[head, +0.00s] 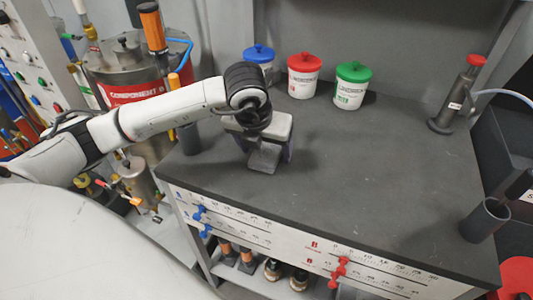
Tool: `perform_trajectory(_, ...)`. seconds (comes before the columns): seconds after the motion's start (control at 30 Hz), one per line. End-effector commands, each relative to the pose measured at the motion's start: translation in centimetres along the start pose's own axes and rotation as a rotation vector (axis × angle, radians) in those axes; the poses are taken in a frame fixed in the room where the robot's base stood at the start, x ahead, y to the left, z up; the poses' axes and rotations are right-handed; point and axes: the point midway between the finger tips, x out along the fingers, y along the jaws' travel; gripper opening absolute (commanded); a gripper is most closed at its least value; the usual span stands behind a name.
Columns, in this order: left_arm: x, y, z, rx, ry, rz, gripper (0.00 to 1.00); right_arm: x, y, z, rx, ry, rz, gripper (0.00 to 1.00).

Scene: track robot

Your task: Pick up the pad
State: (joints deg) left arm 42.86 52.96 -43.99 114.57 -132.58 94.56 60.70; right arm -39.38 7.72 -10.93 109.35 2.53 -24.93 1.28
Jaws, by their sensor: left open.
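A small grey block (263,158), which looks like the pad, is on the dark worktop (370,170) near its left part. My left gripper (268,152) points down over it, with its fingers on either side of the block. It is open. The gripper body hides the upper part of the block, and I cannot tell whether the fingers touch it. My right gripper is not in view.
Tubs with blue (258,57), red (304,76) and green (352,86) lids stand at the back. A red-capped cylinder (458,95) stands at the back right, and a dark open cup (484,220) at the right edge. The middle of the worktop is clear.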

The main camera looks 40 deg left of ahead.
Motion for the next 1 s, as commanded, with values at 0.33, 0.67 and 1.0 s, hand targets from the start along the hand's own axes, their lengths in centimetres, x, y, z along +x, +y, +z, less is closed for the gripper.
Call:
perform_trajectory(0.33,0.08,-0.04,-0.04,0.0,0.0,-0.001,0.73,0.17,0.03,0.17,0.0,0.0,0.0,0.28)
perform_trajectory(0.67,0.32,-0.06,-0.13,-0.001,-0.001,-0.002,0.73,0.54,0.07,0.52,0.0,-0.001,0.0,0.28)
perform_trajectory(1.0,0.29,-0.05,-0.14,0.0,0.0,-0.002,0.3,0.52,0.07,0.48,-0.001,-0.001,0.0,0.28)
